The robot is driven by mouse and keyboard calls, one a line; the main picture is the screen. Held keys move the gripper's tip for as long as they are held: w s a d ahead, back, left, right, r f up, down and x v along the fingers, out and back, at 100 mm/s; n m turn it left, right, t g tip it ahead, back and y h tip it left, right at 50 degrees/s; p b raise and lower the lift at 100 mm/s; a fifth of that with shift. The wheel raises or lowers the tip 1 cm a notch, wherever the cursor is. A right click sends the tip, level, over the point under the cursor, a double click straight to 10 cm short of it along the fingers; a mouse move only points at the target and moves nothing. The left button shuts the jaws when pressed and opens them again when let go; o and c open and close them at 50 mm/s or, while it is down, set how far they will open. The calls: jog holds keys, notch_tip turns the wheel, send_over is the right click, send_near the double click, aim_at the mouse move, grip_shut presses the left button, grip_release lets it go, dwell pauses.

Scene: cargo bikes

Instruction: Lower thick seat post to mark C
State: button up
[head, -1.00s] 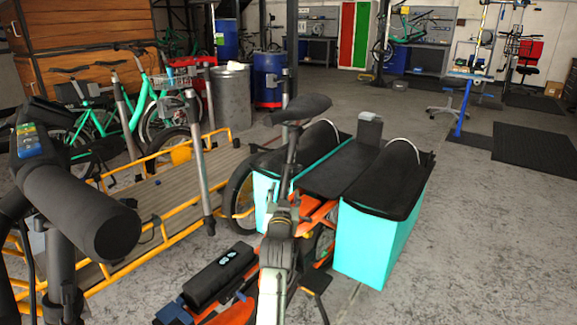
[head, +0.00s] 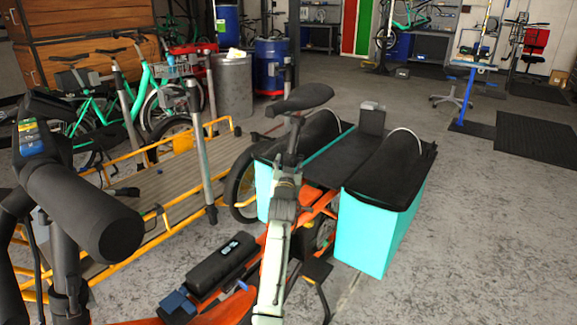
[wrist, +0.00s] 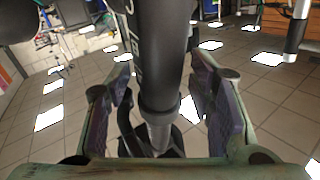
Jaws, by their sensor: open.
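The orange cargo bike's seat post (head: 293,136) stands upright under a black saddle (head: 303,98) in the head view. My gripper (head: 287,178) is at the post below the saddle. In the wrist view, a thick black post (wrist: 160,50) comes down from the top between my two open fingers (wrist: 168,105). It ends in a collar with a thinner grey tube (wrist: 160,132) below it. Gaps show between the post and both finger pads. Some pale lettering shows on the post's left side, but I cannot read any mark C.
Turquoise panniers (head: 378,232) flank the rear rack on the right. A yellow-railed wooden cargo bed (head: 170,190) and a silver post (head: 200,150) are on the left. A black handlebar grip (head: 85,205) fills the near left. Open concrete floor lies to the right.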

jog(key=shift+c, duration=0.3)
grip_shut()
dwell(0.4)
jog(key=shift+d+f, duration=0.1)
